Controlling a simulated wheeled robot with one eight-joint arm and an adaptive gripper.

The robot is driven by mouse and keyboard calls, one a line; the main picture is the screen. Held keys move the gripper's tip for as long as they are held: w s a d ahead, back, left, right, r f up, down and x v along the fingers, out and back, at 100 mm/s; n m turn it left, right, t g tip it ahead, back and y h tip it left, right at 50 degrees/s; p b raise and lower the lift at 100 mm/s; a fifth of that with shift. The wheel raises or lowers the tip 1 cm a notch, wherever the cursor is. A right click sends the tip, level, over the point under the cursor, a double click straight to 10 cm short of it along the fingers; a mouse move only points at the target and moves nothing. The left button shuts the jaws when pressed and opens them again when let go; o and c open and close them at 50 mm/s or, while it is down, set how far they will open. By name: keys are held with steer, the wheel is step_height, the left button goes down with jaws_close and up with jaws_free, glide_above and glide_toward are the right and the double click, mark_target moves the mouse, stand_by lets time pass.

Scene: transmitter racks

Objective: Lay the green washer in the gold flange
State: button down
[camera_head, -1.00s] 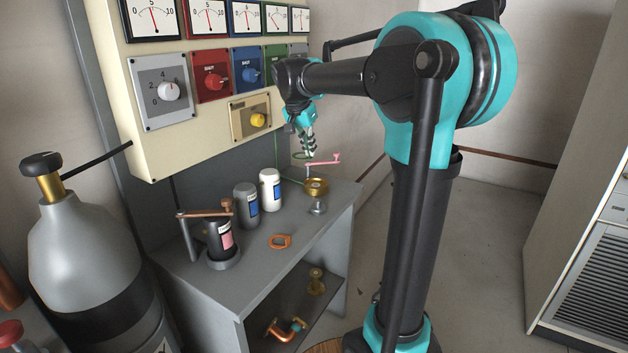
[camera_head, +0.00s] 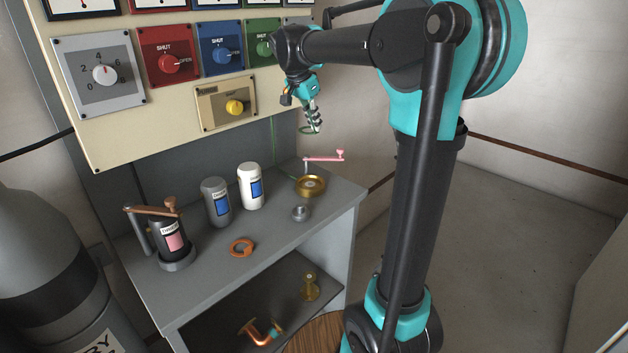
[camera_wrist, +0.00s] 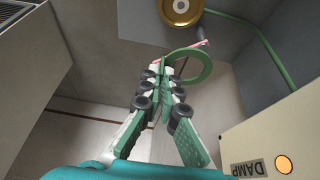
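The green washer (camera_head: 310,130), a flat ring, is at my gripper's fingertips in the head view. It also shows in the wrist view (camera_wrist: 207,70), with the tips at its lower left edge. My gripper (camera_head: 315,125) is shut on it and points down, above the bench's back right end. The fingertips meet in the wrist view (camera_wrist: 161,78). The gold flange (camera_head: 311,185), round with a raised rim and central hub, sits on the bench below the washer. It shows at the top of the wrist view (camera_wrist: 180,10), apart from the washer.
A pink crank handle (camera_head: 325,158) stands just behind the flange. A small grey ring-shaped part (camera_head: 300,213) is in front of it, and an orange ring (camera_head: 242,248) lies further left. White (camera_head: 250,187) and grey (camera_head: 216,203) canisters stand left. The control panel (camera_head: 120,130) rises behind.

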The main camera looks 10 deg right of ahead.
step_height(320, 180, down, 19)
steer(key=shift+f, duration=0.15)
stand_by(0.4)
steer(key=shift+f, duration=0.1)
steer(key=c, duration=1.7)
jaws_free()
steer(key=v, duration=1.2)
steer(key=s+d+f+n+y, duration=0.1)
steer(key=s+d+f+n, duration=0.1)
steer(key=s+f, duration=0.4)
steer(key=s+d+f+n+t+y, duration=0.1)
steer(key=s+d+f+n, duration=0.2)
steer(key=s, duration=0.7)
steer(key=s+d+f+n+y, duration=0.1)
steer(key=s+d+f+n, duration=0.1)
steer(key=s+f+n, duration=0.3)
steer(key=shift+s+d+f+n+t+y, duration=0.1)
steer(key=shift+s+f+n+y, duration=0.05)
steer(key=shift+s+f, duration=0.6)
steer(key=shift+s+d+f+n+t+y, duration=0.1)
steer(key=shift+s+f, duration=0.45)
steer(key=shift+f, duration=0.45)
steer(key=shift+s+d+f+n+t+y, duration=0.1)
steer(key=shift+s+f+n+y, duration=0.05)
steer(key=shift+s+f, duration=0.6)
steer(key=shift+w+f, duration=0.1)
